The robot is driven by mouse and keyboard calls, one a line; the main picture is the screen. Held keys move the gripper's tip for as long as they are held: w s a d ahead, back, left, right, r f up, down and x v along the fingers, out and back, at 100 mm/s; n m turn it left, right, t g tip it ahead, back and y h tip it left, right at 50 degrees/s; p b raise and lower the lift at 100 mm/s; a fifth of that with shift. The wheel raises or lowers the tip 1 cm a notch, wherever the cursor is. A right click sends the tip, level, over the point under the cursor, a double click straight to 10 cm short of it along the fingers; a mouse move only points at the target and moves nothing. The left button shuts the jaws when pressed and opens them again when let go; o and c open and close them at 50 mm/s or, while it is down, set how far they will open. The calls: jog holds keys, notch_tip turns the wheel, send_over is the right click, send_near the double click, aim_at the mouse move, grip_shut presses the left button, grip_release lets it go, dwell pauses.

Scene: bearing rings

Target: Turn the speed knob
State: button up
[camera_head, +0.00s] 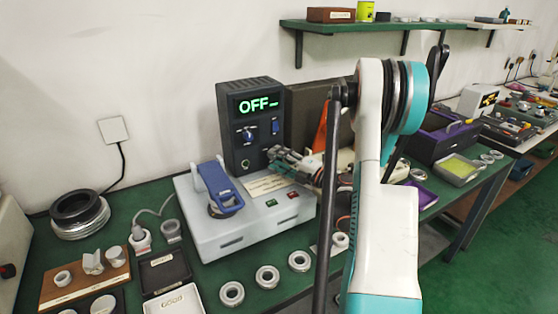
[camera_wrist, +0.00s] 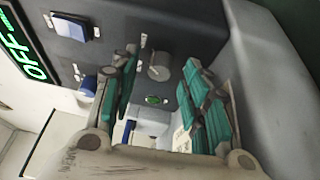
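A dark control box (camera_head: 238,106) stands at the back of the bench with a lit display (camera_head: 258,104) reading "OFF". It has a blue knob (camera_head: 247,134) and a blue rocker switch (camera_head: 275,127). In the wrist view, a round grey knob (camera_wrist: 160,66) shows on the panel beside a green button (camera_wrist: 153,99). I cannot read which knob is labelled speed.
A grey machine base (camera_head: 225,235) with a blue clamp handle (camera_head: 217,185) and red and green buttons stands just below my gripper. Bearing rings (camera_head: 267,277) lie along the front of the green bench. A wall shelf (camera_head: 400,25) hangs above.

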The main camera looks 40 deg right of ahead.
jog(key=s+d, duration=0.2)
jog(key=s, duration=1)
jog(key=shift+f, duration=0.2)
jog(key=shift+w, duration=0.1)
